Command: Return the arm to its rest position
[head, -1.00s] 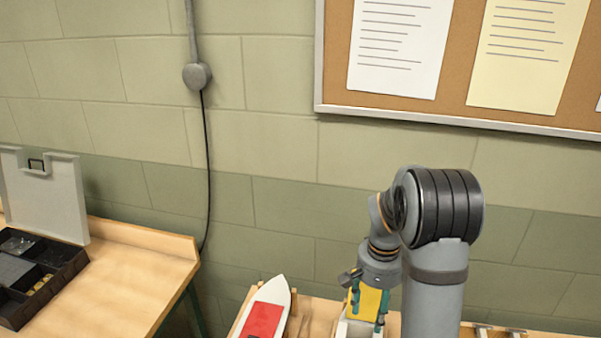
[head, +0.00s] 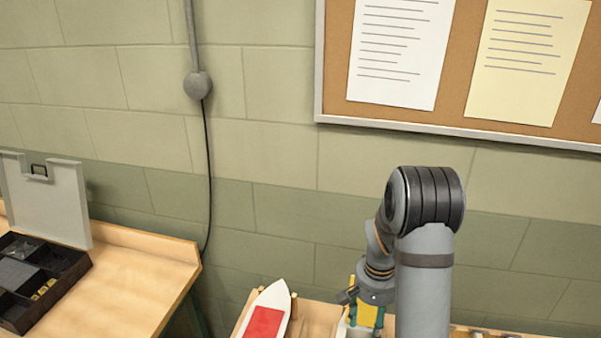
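My arm rises at the right of the head view and bends over at a black-banded joint, with its wrist hanging down to the left.
A white boat hull with a red deck (head: 265,322) lies left of my gripper on the wooden bench. An open black parts box (head: 75,272) with a grey lid stands on another table (head: 135,275) at left. A block wall and a pinboard (head: 455,110) are behind.

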